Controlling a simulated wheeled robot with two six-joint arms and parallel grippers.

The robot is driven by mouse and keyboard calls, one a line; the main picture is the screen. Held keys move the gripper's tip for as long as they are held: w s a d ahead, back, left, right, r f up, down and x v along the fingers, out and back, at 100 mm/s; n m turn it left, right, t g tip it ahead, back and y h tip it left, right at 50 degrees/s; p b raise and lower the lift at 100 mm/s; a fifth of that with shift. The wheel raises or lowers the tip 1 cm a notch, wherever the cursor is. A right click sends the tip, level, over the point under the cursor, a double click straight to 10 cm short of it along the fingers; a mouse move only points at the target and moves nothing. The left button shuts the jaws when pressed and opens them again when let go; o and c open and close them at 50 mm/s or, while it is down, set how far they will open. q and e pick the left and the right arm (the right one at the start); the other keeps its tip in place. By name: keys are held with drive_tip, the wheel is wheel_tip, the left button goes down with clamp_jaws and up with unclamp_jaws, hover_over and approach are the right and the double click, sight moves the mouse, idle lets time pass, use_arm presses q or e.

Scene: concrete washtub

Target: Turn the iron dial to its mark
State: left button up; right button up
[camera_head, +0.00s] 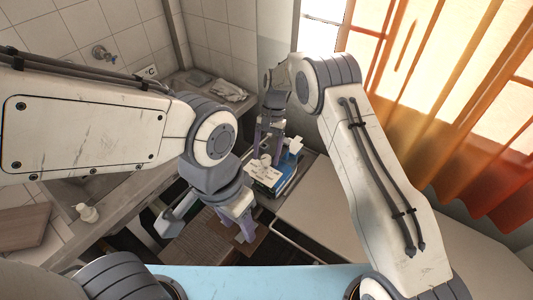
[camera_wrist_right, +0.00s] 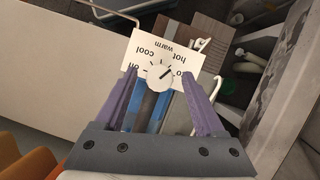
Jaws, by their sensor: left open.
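The iron dial (camera_wrist_right: 159,77) is a round white knob on a white card (camera_wrist_right: 178,50) lettered with words such as "cool", "warm" and "hot". Its short black pointer line points up and right in the right wrist view. The white panel also shows in the head view (camera_head: 264,176), where the dial is small and unclear. My right gripper (camera_wrist_right: 159,73) is open, with its purple fingertips on either side of the dial and gaps visible between them and it. It shows above the panel in the head view (camera_head: 268,142). My left gripper (camera_head: 243,232) is open and empty, lower and left of the panel.
The panel sits on a blue object (camera_head: 283,184) beside a pale board (camera_head: 340,215). A white bottle (camera_head: 87,212) stands on the left ledge below a wall tap (camera_head: 104,54). White hooks (camera_wrist_right: 226,86) lie near my right fingertip. An orange curtain (camera_head: 440,90) hangs at right.

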drive_tip(key=b+v, duration=0.1)
drive_tip(key=v, duration=0.9)
drive_tip(key=shift+r+b, duration=0.25)
drive_tip(key=shift+b, duration=0.15)
